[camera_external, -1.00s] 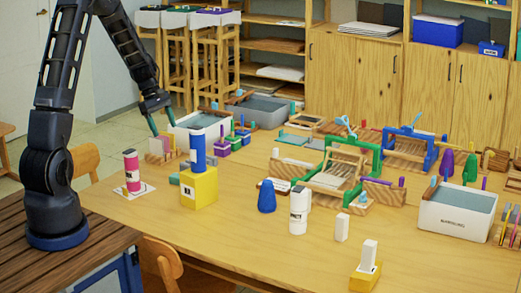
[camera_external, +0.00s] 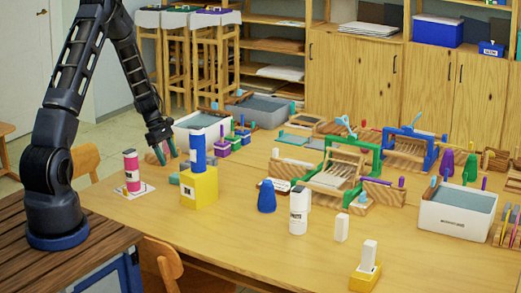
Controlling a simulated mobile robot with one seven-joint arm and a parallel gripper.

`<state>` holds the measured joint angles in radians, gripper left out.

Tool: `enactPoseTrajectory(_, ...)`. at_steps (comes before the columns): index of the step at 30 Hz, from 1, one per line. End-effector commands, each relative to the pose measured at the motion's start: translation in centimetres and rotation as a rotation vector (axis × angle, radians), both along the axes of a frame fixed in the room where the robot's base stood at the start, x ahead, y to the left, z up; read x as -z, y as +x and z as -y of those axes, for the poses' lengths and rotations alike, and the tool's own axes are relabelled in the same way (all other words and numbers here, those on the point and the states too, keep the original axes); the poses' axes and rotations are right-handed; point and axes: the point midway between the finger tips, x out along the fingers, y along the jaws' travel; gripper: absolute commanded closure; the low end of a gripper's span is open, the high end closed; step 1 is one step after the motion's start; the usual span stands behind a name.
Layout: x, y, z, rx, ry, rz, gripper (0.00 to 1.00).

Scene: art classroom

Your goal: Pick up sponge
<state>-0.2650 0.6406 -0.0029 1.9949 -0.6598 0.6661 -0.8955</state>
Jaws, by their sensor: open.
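My gripper (camera_external: 166,153) is low over the back left of the wooden table (camera_external: 240,222). Its green-tipped fingers are apart. I cannot pick out the sponge for certain. The spot where small pale and reddish blocks stood is now mostly hidden behind my gripper, and I cannot tell whether the fingers touch anything there.
A grey-white bin (camera_external: 192,136) stands just behind my gripper. A grey-green block (camera_external: 174,179) lies close in front. The front middle of the table is clear.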

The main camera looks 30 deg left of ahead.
Motion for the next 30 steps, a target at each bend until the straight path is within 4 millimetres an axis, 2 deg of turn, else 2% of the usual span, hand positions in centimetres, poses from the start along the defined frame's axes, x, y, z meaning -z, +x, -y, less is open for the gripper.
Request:
enactPoseTrajectory(3, 1.8, 0.1, 0.7, 0.001, -0.001, -0.003, 0.34)
enactPoseTrajectory(14, 4.1, 0.6, 1.8, 0.002, 0.0, 0.0, 0.34)
enactPoseTrajectory(21, 7.0, 1.2, 3.0, 0.002, 0.0, -0.001, 0.34)
enactPoseTrajectory(30, 7.5, 1.3, 3.3, 0.002, 0.001, 0.001, 0.34)
